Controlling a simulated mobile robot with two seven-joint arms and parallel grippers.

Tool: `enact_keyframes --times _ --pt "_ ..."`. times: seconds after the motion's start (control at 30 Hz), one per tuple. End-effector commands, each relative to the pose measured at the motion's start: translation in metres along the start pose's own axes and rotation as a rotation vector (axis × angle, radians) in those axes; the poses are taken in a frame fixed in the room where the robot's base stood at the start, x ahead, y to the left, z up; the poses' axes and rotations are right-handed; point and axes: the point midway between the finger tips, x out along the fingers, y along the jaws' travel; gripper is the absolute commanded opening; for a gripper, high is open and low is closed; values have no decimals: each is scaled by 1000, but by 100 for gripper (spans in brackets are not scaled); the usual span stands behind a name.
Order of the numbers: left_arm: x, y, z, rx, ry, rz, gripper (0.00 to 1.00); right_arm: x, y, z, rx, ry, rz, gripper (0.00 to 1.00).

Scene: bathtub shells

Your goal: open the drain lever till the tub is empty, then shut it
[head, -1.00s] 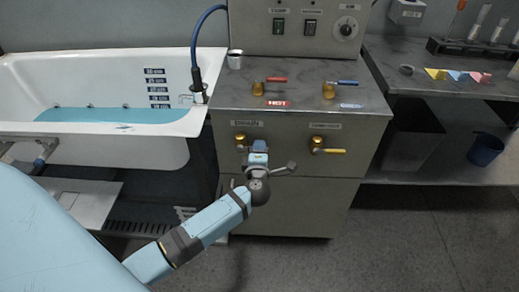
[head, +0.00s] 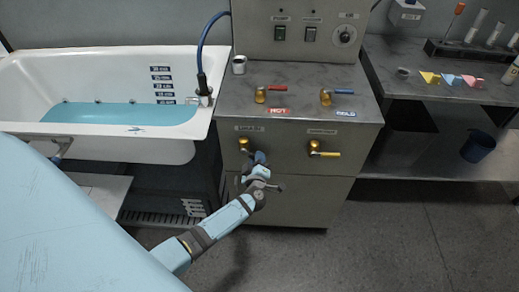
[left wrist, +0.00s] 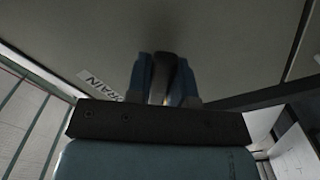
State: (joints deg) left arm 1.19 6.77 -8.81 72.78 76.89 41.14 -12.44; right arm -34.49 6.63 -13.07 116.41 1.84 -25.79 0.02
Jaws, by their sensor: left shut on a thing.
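The drain lever has a brass valve body (head: 244,144) on the upper front of the metal cabinet, under a small label. My left gripper (head: 261,158) is just right of and below that brass body, shut on the lever's handle. In the left wrist view the dark handle (left wrist: 159,80) shows between the two blue fingers, beside the DRAIN label (left wrist: 100,86). The fingers hide most of the handle in the head view. The white tub (head: 100,60) on the left holds blue water (head: 120,114), reaching the lowest of the marks on its wall. My right gripper is not in view.
A yellow-handled lever (head: 325,153) sits right of the drain lever. Red (head: 276,87) and blue (head: 340,91) taps and a cup (head: 239,64) stand on the cabinet top. A blue bucket (head: 478,147) is at the right. The floor right of the cabinet is clear.

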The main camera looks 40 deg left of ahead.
Motion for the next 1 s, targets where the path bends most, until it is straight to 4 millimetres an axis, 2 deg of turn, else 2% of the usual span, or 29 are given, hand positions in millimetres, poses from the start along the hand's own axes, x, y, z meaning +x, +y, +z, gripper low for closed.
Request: enact_keyframes --times 0.03,0.13,0.7,1.0 --pt "0 1 -2 45 -2 -3 0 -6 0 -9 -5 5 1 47" --pt "0 -5 -3 140 -1 -3 0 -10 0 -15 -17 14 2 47" --pt "0 -35 -14 656 0 -1 0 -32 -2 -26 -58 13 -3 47" --pt "1 -44 -21 832 1 0 0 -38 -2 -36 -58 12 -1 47"
